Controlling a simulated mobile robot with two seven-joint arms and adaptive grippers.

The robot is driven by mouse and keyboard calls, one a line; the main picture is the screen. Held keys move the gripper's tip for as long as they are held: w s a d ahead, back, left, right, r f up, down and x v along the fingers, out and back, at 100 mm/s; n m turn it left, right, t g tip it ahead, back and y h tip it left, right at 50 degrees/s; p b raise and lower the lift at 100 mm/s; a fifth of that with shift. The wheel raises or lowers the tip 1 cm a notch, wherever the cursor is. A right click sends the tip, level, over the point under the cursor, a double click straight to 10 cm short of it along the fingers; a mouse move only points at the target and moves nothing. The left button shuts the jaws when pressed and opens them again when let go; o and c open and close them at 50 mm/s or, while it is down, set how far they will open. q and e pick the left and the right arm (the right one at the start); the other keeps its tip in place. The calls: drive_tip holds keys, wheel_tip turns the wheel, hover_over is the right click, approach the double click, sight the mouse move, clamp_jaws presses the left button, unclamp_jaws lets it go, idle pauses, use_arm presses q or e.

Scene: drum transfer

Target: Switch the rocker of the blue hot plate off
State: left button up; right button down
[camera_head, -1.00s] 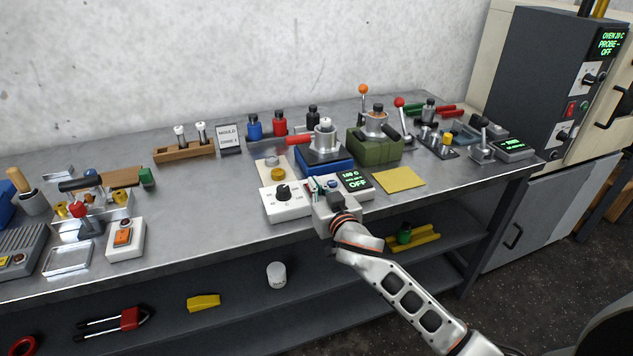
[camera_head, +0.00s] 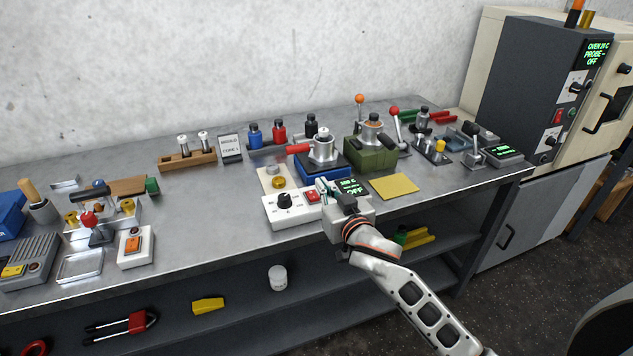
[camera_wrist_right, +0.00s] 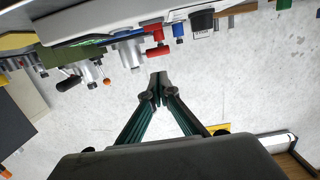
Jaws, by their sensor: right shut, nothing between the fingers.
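The blue hot plate (camera_head: 325,174) stands at the middle of the bench with a metal pot (camera_head: 323,150) on it. Its white control box (camera_head: 290,215) in front carries a black knob (camera_head: 284,201), a red rocker (camera_head: 311,196) and a green-lit display (camera_head: 351,186). The display is partly covered and I cannot read it surely. I cannot tell which way the rocker is tipped. My right gripper (camera_head: 324,187) is shut and empty, just right of the rocker and over the box. In the right wrist view its fingertips (camera_wrist_right: 158,86) are together. My left gripper is out of view.
A red handle (camera_head: 298,149) sticks out left of the pot. A green hot plate (camera_head: 371,155) stands behind right. A yellow pad (camera_head: 394,186) lies right of the box. Bottles (camera_head: 279,130) stand behind.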

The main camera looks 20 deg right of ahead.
drive_tip(key=shift+s+r, duration=0.35)
drive_tip(key=shift+s, duration=0.5)
drive_tip(key=shift+s+r, duration=0.3)
drive_tip(key=shift+s, duration=0.55)
drive_tip(key=s+a+f+n+g+y, duration=0.1)
drive_tip(key=s+f+n+g, duration=0.1)
drive_tip(key=s+f, duration=1.1)
drive_tip(key=s+a+f+n+g+y, duration=0.1)
drive_tip(key=s+f+g, duration=0.3)
drive_tip(key=s+f, duration=0.9)
wheel_tip(320, 180, down, 4)
drive_tip(key=shift+s+a+f+n, duration=0.25)
drive_tip(key=shift+s+a+n, duration=0.15)
drive_tip(key=shift+n, duration=0.1)
